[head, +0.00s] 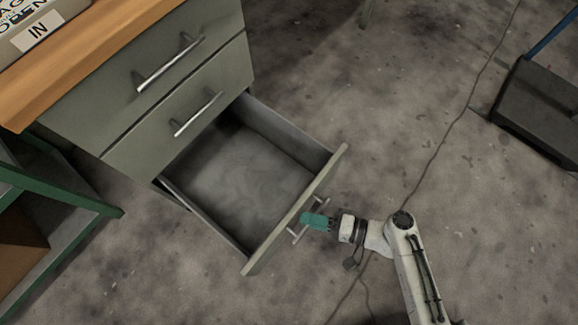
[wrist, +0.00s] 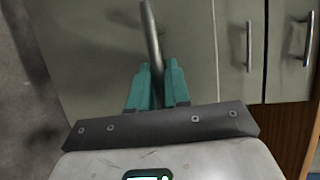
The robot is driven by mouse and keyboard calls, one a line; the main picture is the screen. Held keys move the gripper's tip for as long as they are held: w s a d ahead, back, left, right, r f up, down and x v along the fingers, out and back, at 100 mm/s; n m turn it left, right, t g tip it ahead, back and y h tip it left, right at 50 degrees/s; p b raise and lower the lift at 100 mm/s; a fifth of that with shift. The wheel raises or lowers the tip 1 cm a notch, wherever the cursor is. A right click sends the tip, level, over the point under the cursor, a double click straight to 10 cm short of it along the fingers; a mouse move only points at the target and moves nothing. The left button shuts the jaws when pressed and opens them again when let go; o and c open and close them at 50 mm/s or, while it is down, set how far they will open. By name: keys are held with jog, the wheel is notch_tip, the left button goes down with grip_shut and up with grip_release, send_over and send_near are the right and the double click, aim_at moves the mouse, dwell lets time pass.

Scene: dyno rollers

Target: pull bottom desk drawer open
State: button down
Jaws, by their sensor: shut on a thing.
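The bottom desk drawer (head: 240,180) is pulled far out of the grey-green desk (head: 140,90) in the head view. Its inside is empty. Its front panel (head: 290,215) faces my arm at the lower right. My gripper (head: 312,220), with teal fingers, is at the drawer's metal bar handle (head: 297,237). In the wrist view my gripper (wrist: 158,85) has its teal fingers shut on the handle (wrist: 151,30), one on each side of the bar.
Two upper drawers with bar handles (head: 168,62) (head: 198,114) are shut. A green-framed shelf (head: 90,215) stands at left. A cable (head: 440,145) crosses the concrete floor. A dark platform cart (head: 535,110) stands at right. The floor beyond the drawer is mostly clear.

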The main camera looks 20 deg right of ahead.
jog(key=shift+s+d, duration=0.5)
jog(key=shift+s, duration=0.25)
jog(key=shift+s+d, duration=0.55)
jog(key=shift+s, duration=0.25)
jog(key=shift+s+d, duration=0.5)
jog(key=shift+s, duration=0.25)
jog(key=c, duration=1.4)
grip_release()
jog(key=shift+c, duration=0.2)
jog(key=shift+d+p, duration=0.1)
jog(key=shift+p, duration=0.2)
jog(key=p+v, duration=0.2)
jog(key=v, duration=0.8)
jog(key=shift+d, duration=0.25)
jog(key=shift+s+r, duration=0.1)
jog(key=shift+s, duration=0.05)
